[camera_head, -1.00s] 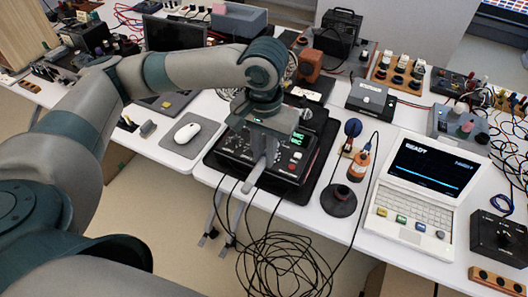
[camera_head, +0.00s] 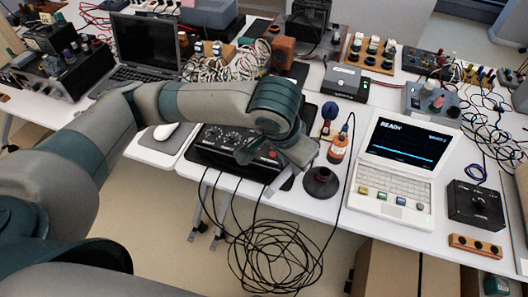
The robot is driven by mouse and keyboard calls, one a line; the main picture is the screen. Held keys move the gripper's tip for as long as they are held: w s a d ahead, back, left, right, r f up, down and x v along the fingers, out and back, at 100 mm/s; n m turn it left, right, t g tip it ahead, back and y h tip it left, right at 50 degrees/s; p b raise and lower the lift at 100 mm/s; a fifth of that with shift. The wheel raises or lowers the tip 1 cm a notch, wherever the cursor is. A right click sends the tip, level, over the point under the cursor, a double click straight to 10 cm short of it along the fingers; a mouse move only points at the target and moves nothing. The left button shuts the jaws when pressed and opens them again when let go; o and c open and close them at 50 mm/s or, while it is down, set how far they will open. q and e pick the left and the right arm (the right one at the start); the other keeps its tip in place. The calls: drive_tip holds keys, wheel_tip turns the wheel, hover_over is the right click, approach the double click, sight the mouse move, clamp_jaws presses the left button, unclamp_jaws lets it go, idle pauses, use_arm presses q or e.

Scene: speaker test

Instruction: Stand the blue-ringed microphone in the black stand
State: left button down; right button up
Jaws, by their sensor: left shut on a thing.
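My left gripper (camera_head: 290,160) is over the right front part of the black panel device, just left of the black stand. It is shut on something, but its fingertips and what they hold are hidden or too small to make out. The black stand (camera_head: 320,183) is a dark round base with a raised cup, upright on the white table near the front edge. I cannot clearly pick out the blue-ringed microphone. My right gripper is not in view.
The black panel device (camera_head: 225,142) lies left of the stand. A white laptop (camera_head: 391,205) stands to the right, with a black knob box (camera_head: 476,206) beyond it. Black cables (camera_head: 272,258) hang over the front edge. Little free table lies around the stand.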

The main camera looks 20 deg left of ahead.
use_arm(q)
drive_tip(key=w+d+r+m+t+h+p, duration=0.1)
drive_tip(key=w+d+m+h, duration=0.1)
drive_tip(key=d+m+h, duration=0.3)
drive_tip(key=w+d+m+t+h, duration=0.2)
drive_tip(key=w+d+h, duration=0.1)
drive_tip(key=d, duration=0.4)
drive_tip(key=w+a+f+n+t+h+p, duration=0.1)
drive_tip(key=w+a+f+n+t+h, duration=0.1)
drive_tip(key=w+a+t, duration=0.3)
drive_tip(key=shift+w+a+f+n+t+h, duration=0.2)
drive_tip(key=shift+w+n+t+h, duration=0.25)
drive_tip(key=shift+t+h, duration=0.35)
drive_tip(key=shift+s+f, duration=0.1)
drive_tip(key=shift+f, duration=0.15)
